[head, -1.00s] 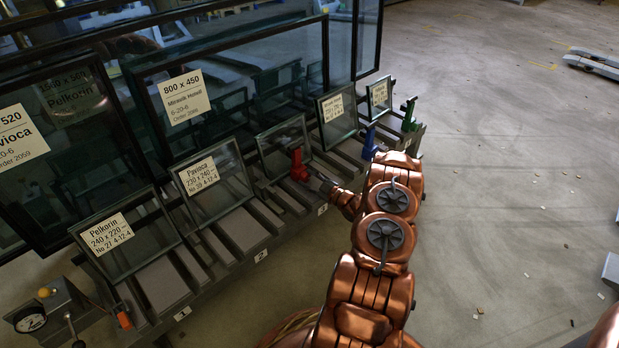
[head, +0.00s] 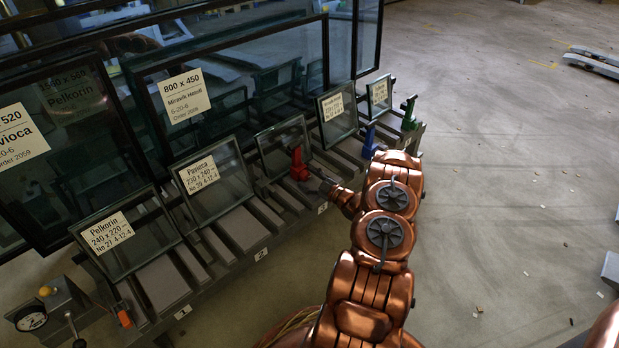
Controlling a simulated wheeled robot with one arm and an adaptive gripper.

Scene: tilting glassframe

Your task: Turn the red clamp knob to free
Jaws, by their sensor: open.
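The red clamp knob (head: 299,164) stands upright on the tilting frame's front rail, in front of a small glass pane without a visible label. My gripper (head: 322,180) is just right of the red knob, at the end of my copper arm. Its dark fingers are small and partly hidden by my wrist, and they point toward the knob. It is open, and I cannot tell whether a finger touches the knob. A blue knob (head: 369,146) and a green knob (head: 409,115) stand farther right along the rail.
Small labelled panes (head: 212,180) stand in a row on the slotted frame (head: 243,232), with large dark-framed panes behind. A gauge (head: 31,319) and a lever sit at the lower left. The floor (head: 500,200) to the right is mostly clear.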

